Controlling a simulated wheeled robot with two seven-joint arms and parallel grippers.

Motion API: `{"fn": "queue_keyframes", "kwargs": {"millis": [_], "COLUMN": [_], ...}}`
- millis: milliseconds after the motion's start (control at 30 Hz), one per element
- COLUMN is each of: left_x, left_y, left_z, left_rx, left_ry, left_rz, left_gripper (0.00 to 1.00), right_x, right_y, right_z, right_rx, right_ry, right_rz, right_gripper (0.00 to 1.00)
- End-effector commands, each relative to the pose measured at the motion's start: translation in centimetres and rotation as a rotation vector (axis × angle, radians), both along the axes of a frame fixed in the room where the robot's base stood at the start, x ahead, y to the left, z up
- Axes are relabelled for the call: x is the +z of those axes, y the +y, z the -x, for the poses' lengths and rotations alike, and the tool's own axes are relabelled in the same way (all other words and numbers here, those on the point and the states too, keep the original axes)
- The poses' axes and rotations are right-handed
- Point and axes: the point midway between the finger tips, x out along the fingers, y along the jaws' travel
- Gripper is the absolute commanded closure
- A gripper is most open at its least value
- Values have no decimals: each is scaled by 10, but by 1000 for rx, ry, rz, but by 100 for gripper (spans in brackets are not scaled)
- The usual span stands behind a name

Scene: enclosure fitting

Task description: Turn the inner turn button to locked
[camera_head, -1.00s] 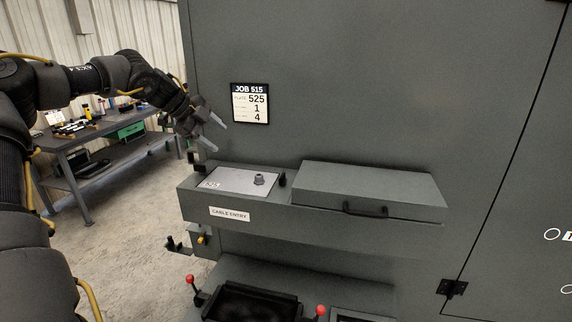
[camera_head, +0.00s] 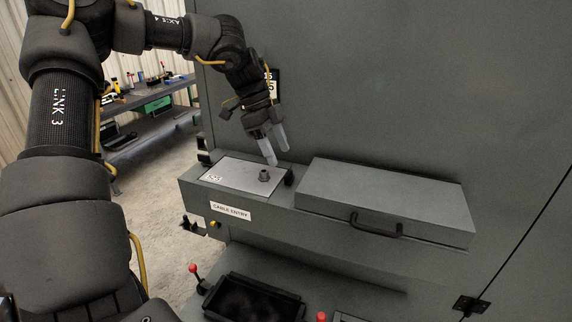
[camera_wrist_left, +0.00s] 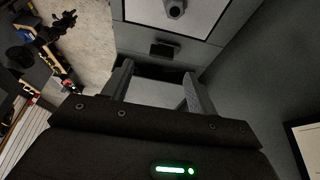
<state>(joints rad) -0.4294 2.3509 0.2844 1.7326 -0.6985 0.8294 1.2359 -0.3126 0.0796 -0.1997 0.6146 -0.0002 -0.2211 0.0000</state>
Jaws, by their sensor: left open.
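A pale cover plate (camera_head: 232,171) with a round grey knob-like fitting (camera_head: 264,175) lies on the cable entry ledge. A small black block, which looks like the inner turn button (camera_head: 289,178), sits at its right end. In the left wrist view the button (camera_wrist_left: 164,50) lies crosswise beside the plate's edge (camera_wrist_left: 150,29), apparently clear of it. Another black block (camera_head: 204,157) stands at the plate's left end. My left gripper (camera_head: 273,150) is open and empty above the plate's back right part. Its fingers (camera_wrist_left: 156,88) are apart from the button. My right gripper is not seen.
A grey box with a handle (camera_head: 385,198) stands just right of the button. The cabinet wall (camera_head: 400,80) rises close behind. Below are a black tray (camera_head: 250,300) and red-knobbed levers (camera_head: 193,268). A workbench (camera_head: 150,110) stands at the back left.

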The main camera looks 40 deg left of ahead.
Motion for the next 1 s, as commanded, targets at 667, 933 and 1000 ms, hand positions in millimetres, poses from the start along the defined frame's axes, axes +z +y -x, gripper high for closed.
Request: {"fn": "queue_keyframes", "kwargs": {"millis": [667,933,1000], "left_x": [-57,-57,-56], "left_y": [-22,-22,-22], "left_z": [-8,-8,-8], "left_rx": [1,1,1], "left_ry": [-2,-2,-2], "left_rz": [1,0,0], "left_gripper": [42,65,75], "right_x": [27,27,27], "right_y": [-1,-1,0], "right_z": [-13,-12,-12], "right_rx": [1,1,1], "right_ry": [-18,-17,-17], "right_rz": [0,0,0], "right_gripper": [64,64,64]}}
